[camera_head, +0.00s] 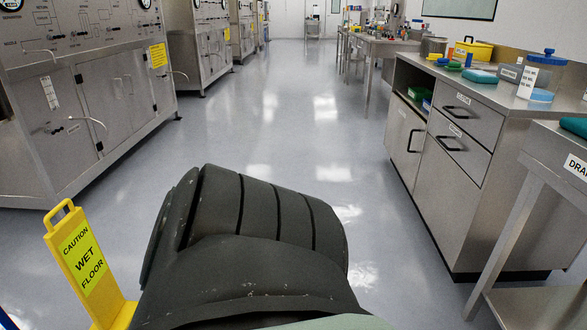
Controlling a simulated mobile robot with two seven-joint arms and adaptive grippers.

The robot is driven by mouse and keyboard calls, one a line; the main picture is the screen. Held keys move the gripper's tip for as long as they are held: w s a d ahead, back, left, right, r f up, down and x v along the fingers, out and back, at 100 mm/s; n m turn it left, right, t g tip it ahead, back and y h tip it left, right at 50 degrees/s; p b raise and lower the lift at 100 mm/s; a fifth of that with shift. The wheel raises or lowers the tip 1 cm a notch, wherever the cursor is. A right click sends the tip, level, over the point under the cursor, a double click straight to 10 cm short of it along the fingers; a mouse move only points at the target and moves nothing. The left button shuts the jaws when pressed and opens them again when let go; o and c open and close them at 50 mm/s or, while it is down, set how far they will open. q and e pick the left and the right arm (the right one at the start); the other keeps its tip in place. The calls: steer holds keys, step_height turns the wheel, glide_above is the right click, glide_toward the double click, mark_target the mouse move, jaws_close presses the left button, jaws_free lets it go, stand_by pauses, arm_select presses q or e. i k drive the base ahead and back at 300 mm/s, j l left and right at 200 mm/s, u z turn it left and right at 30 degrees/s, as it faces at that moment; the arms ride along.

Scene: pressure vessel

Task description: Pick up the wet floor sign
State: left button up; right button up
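The wet floor sign (84,268) is yellow with a loop handle at its top and black lettering reading "CAUTION WET FLOOR" on a brighter panel. It stands on the floor at the lower left of the head view, leaning slightly in the picture. Its lower part runs toward the bottom edge, and its base is not fully seen. Neither of my grippers shows in this view, so I cannot see where they are relative to the sign. Nothing is seen touching the sign's handle.
Large steel cabinets (110,95) line the left side behind the sign. A steel drawer cabinet (440,165) and a side table (555,165) stand on the right. A workbench (375,45) is farther back. The shiny floor (290,120) between them is clear; its bottom middle is blocked from view.

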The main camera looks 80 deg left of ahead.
mark_target(72, 242)
steer(key=u, duration=4.05)
